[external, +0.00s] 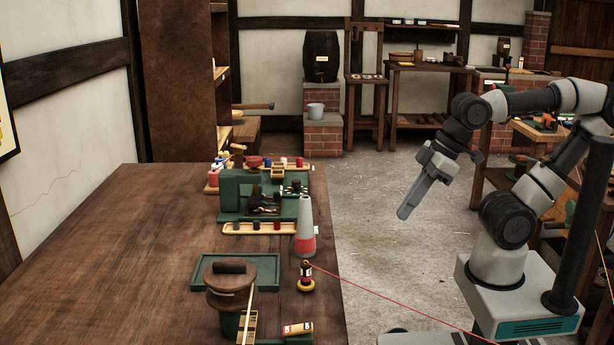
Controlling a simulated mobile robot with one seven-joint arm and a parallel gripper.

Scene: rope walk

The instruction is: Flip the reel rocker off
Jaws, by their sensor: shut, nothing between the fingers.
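My gripper (405,213) is shut and empty. It points down and left over open floor, to the right of the long wooden table and apart from everything on it. A small block with red and white markings (298,329) sits at the table's near right edge, beside a brown reel (229,285) on a green base. This block may be the reel rocker, but it is too small to read or to tell which side is pressed. A green machine (231,192) with dark parts stands farther back on the table.
The wooden table (120,260) is bare on its left. A grey and red cone (306,232) and a small yellow-based spool (306,278) stand near its right edge. A red line (400,301) runs from the spool toward the lower right. A green tray (268,273) lies behind the reel.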

